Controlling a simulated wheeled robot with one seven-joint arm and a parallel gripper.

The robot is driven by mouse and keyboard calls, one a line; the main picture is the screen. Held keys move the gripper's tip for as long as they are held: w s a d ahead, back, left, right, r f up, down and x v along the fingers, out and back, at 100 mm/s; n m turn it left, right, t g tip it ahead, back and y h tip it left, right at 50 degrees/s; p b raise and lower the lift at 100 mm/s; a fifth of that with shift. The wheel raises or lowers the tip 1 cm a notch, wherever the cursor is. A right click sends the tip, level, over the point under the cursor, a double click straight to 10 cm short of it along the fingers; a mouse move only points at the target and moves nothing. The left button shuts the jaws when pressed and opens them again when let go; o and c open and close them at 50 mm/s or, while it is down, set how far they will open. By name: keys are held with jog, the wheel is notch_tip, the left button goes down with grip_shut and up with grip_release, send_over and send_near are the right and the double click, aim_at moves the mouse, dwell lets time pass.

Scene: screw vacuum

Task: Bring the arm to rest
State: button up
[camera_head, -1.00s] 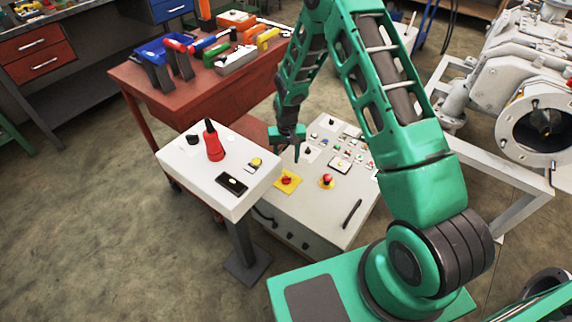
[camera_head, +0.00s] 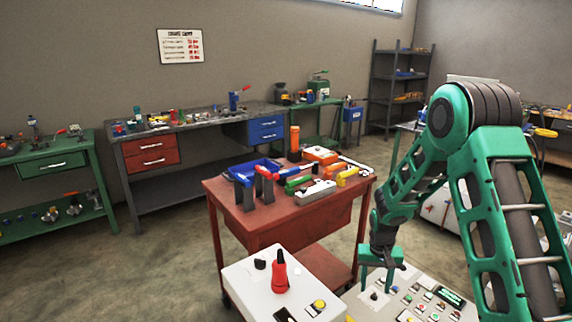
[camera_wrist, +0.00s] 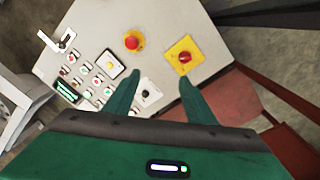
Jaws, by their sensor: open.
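My green arm stands bent at the right of the head view. My gripper (camera_head: 381,281) points down above the white control panel (camera_head: 402,290). In the wrist view the two green fingers of my gripper (camera_wrist: 157,88) are spread apart with nothing between them. Below them the panel (camera_wrist: 160,30) shows a red emergency button on a yellow square (camera_wrist: 184,56), a second red button (camera_wrist: 132,41) and several small switches. The fingers look apart from the panel, but the exact height is hard to tell.
A white pedestal box (camera_head: 255,300) with a red handle (camera_head: 280,272) stands left of the panel. Behind it is a red tool cart (camera_head: 235,213) with tools and a blue bin. Workbenches (camera_head: 190,128) line the back wall. The floor at left is clear.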

jog(key=s+d+r+m, duration=0.1)
jog(key=s+d+r, duration=0.5)
jog(key=s+r, duration=0.3)
jog(key=s+d+r+m, duration=0.1)
jog(key=s+d+r, duration=0.5)
jog(key=r, duration=0.5)
jog(key=s+r+m, duration=0.1)
jog(key=s+r, duration=0.2)
jog(key=s, duration=0.8)
jog(key=s+r, duration=0.3)
jog(key=s, duration=0.8)
jog(key=shift+s+a+r+m+y, duration=0.3)
jog(key=shift+a+m+y, duration=0.05)
jog(key=shift+m+y, duration=0.05)
jog(key=shift+w+f, duration=0.25)
jog(key=shift+w, duration=0.45)
